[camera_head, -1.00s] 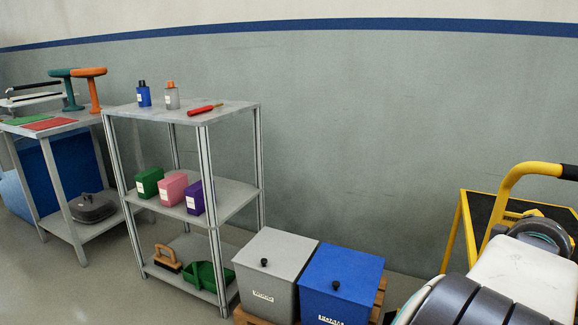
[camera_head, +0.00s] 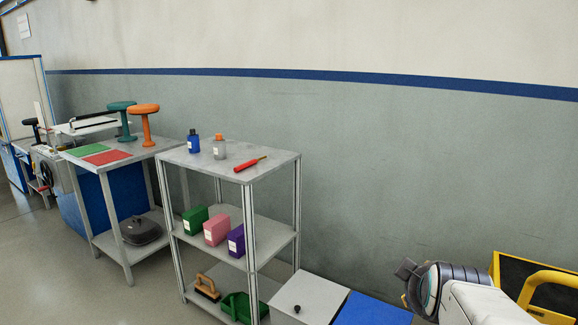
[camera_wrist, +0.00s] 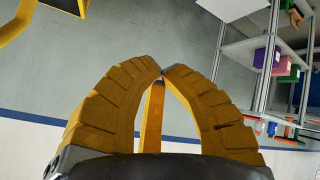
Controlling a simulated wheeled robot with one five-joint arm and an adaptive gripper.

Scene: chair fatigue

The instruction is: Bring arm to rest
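My gripper (camera_wrist: 162,72) shows in the wrist view with its two curved yellow fingers bowed inward and their tips meeting. It holds no object that I can see. A narrow yellow strip shows in the gap between the fingers; I cannot tell what it belongs to. In the head view my white and dark grey arm shows at the lower right, in front of the wall and beside a yellow-framed cart (camera_head: 508,272). The gripper's fingers cannot be made out clearly there.
A grey shelf unit (camera_head: 280,162) holds bottles, a red tool, coloured boxes, a brush and a green dustpan. A grey bin (camera_head: 312,292) and a blue bin (camera_head: 372,310) stand right of it. A table (camera_head: 150,150) with two stools stands left. Floor at front left is clear.

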